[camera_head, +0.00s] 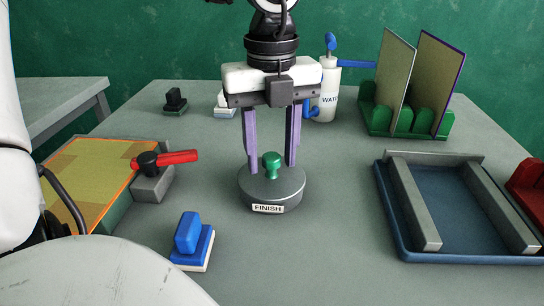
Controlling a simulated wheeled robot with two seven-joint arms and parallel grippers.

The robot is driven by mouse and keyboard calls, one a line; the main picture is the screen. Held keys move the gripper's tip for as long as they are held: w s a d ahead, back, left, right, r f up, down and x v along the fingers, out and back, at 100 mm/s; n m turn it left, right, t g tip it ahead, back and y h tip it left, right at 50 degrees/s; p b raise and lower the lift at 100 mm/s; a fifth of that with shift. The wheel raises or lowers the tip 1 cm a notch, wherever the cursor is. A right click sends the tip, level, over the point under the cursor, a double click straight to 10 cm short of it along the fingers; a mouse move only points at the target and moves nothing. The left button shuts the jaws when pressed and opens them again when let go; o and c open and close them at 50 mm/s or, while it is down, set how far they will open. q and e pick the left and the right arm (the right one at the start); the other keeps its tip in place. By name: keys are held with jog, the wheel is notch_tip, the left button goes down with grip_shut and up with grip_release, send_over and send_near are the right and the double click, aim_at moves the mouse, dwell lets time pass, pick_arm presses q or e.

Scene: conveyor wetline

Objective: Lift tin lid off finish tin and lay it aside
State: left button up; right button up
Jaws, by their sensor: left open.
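The finish tin (262,207) is a low round dark-grey tin in the middle of the table, with a "FINISH" label on its front. The grey tin lid (252,184) lies on top of it and has a green knob (272,163) at its centre. My left gripper (271,162) points straight down over the lid. Its two purple fingers stand apart on either side of the knob, with gaps visible between knob and fingers. My right gripper is not in view.
A blue block on a white pad (187,240) sits at front left. Left is a panel with a red-handled clamp (165,159). A blue tray with grey rails (456,225) is right, a green rack (400,120) and water bottle (327,90) behind. Bare table lies around the tin.

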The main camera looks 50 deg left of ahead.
aim_at(271, 156)
pick_arm(q)
jog(key=c, duration=0.9)
jog(key=shift+r, duration=0.25)
jog(key=shift+r+p, duration=0.75)
jog(key=shift+r, duration=0.5)
jog(key=o, duration=0.3)
grip_shut()
